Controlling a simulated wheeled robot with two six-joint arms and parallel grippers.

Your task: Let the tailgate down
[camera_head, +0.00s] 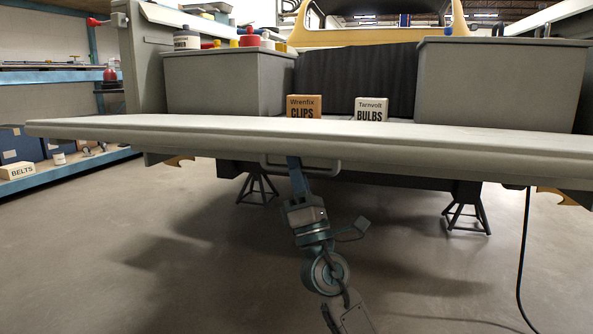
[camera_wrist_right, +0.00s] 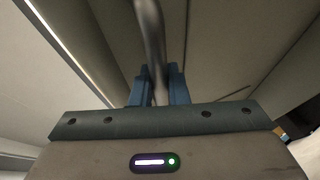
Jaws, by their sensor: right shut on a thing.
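The tailgate (camera_head: 390,142) is a long pale grey panel. In the head view it lies about level across the picture, its near edge towards me. A bar handle (camera_head: 328,165) hangs under that edge. My right gripper (camera_head: 294,163) reaches up from below and is shut on the handle. In the right wrist view the handle (camera_wrist_right: 150,35) runs as a dark bar between the two blue fingers of the right gripper (camera_wrist_right: 159,80), with the grey panel behind. The left gripper is in neither view.
Jack stands (camera_head: 258,190) (camera_head: 466,210) are beneath. A black cable (camera_head: 523,260) hangs at right. Blue shelving (camera_head: 80,172) stands left. The floor in front is open.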

